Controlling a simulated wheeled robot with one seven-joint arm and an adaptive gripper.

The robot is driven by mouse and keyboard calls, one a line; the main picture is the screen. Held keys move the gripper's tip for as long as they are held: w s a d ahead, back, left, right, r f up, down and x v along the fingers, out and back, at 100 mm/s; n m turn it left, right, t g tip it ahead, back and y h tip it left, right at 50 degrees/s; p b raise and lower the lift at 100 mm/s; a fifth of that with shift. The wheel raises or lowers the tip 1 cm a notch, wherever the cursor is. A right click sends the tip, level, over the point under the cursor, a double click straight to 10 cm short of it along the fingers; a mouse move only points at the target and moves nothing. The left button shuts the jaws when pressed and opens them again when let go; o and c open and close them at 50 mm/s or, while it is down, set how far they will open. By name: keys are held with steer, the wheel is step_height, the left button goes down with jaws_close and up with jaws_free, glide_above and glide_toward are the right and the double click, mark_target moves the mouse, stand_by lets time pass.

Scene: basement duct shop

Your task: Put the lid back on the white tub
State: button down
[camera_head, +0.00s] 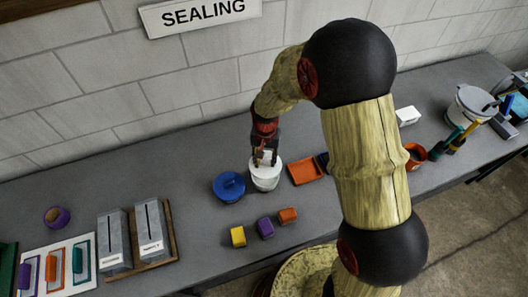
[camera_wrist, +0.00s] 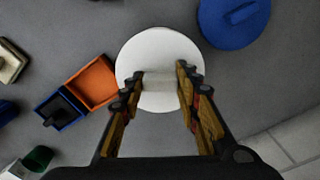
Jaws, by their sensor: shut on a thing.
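The white tub (camera_head: 266,182) stands upright on the grey bench near the wall. A round white lid (camera_wrist: 155,48) with a pale block handle (camera_wrist: 160,84) shows in the wrist view, and its disc hides the tub below. My gripper (camera_head: 265,157) is directly above the tub, pointing down. Its fingers (camera_wrist: 158,88) are shut on the lid's handle. In the head view the lid is at the tub's top, roughly centred; I cannot tell whether it is fully seated or slightly raised.
A blue round lidded container (camera_head: 229,187) stands close left of the tub. An orange tray (camera_head: 305,170) is close right. Yellow (camera_head: 238,236), purple (camera_head: 265,228) and orange (camera_head: 288,215) blocks lie in front. Grey boxes (camera_head: 114,241) stand at left. A bucket (camera_head: 470,105) stands far right.

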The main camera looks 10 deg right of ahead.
steer(key=shift+s+f, duration=0.15)
steer(key=shift+f, duration=0.3)
steer(key=shift+f+b, duration=1.95)
steer(key=shift+f, duration=0.7)
steer(key=shift+f, duration=0.2)
steer(key=c, duration=1.3)
jaws_free()
steer(key=o, duration=0.4)
steer(key=shift+o, duration=0.8)
steer(key=shift+r, duration=0.15)
